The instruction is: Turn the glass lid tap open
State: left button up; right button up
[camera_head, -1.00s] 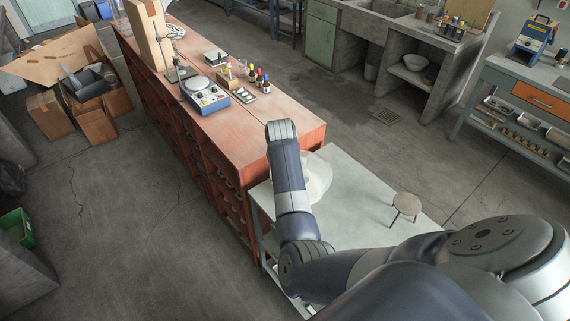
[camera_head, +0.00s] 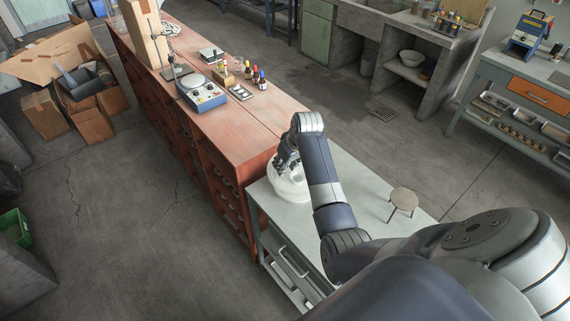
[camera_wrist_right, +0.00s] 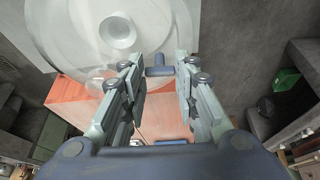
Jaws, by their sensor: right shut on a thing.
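The clear glass lid (camera_head: 288,188) is a large round dome on the light grey table, partly hidden behind my right arm in the head view. In the right wrist view the glass lid (camera_wrist_right: 70,35) fills the upper left, with a round knob-like opening on it. The tap (camera_wrist_right: 160,71) shows there as a small dark blue handle at the lid's side. My right gripper (camera_wrist_right: 161,64) has its two fingers on either side of the tap handle and is shut on it. In the head view my right gripper (camera_head: 284,164) is at the lid's upper part. My left gripper is out of view.
The light grey table (camera_head: 350,180) carries a small round stool-like stand (camera_head: 404,200) to the right. A red wooden bench (camera_head: 232,130) adjoins it, holding a blue-and-white instrument (camera_head: 203,95) and dropper bottles (camera_head: 258,78). The table between lid and stand is bare.

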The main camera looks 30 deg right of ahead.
dwell(0.3)
jog(key=o, duration=1.1)
jog(key=shift+c, duration=0.2)
jog(key=shift+a, duration=0.1)
